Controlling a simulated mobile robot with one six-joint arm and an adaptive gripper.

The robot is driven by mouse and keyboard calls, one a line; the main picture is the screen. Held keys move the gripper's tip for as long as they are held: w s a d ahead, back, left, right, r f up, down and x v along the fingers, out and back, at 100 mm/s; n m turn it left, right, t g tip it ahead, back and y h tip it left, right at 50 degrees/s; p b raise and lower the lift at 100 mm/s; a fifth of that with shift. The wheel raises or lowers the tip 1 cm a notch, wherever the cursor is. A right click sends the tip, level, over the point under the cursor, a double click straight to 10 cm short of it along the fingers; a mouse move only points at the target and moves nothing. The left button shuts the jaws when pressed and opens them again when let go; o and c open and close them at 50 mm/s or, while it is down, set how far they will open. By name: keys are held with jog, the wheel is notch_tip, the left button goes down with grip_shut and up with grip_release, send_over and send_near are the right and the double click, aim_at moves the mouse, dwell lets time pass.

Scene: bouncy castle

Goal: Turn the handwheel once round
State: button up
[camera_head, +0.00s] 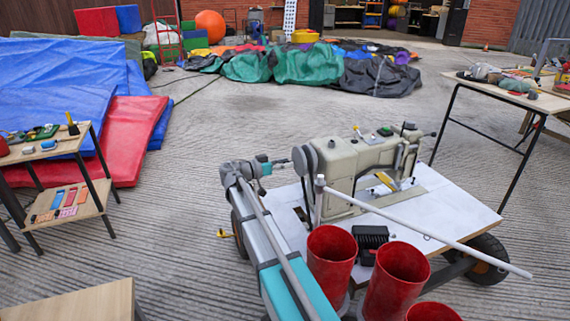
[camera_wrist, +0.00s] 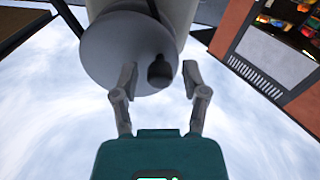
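A cream sewing machine (camera_head: 365,165) stands upright on a white-topped wheeled table. Its grey round handwheel (camera_head: 304,161) is at the machine's left end. In the wrist view the grey handwheel (camera_wrist: 112,52) fills the upper middle, with a dark handle knob (camera_wrist: 160,73) near its lower right edge. My gripper (camera_head: 285,162) is at the wheel's outer side. In the wrist view my gripper (camera_wrist: 160,78) is open, with one finger on each side of the knob and visible gaps to it. Whether a fingertip touches the wheel face, I cannot tell.
Red cups (camera_head: 332,255) and a black device (camera_head: 370,240) are close to my arm on the near side. A long grey bar (camera_head: 430,231) crosses over the white tabletop (camera_head: 440,210). A wooden side table (camera_head: 530,95) stands at right.

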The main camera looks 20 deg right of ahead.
aim_at(300, 170)
grip_shut()
jog(key=shift+f+n, duration=0.1)
jog(key=shift+n, duration=0.2)
jog(key=n, duration=0.3)
jog(key=s+f+n+b, duration=0.1)
jog(key=n, duration=0.2)
jog(key=s+n, duration=0.1)
jog(key=n, duration=0.3)
jog(key=shift+s+f+b, duration=0.25)
jog(key=shift+f+b, duration=0.05)
jog(key=shift+b, duration=0.1)
jog(key=n, duration=0.2)
jog(key=s+n, duration=0.1)
jog(key=n, duration=0.3)
jog(key=shift+s+r+n, duration=0.15)
jog(key=shift+s+n, duration=0.15)
jog(key=shift+s, duration=0.1)
jog(key=n, duration=0.2)
jog(key=s+n+p, duration=0.1)
jog(key=shift+r+n, duration=0.3)
jog(key=shift+s+r+n, duration=0.1)
jog(key=shift+r+n, duration=0.05)
jog(key=shift+n, duration=0.6)
jog(key=shift+s+r+n, duration=0.1)
jog(key=shift+n, duration=0.65)
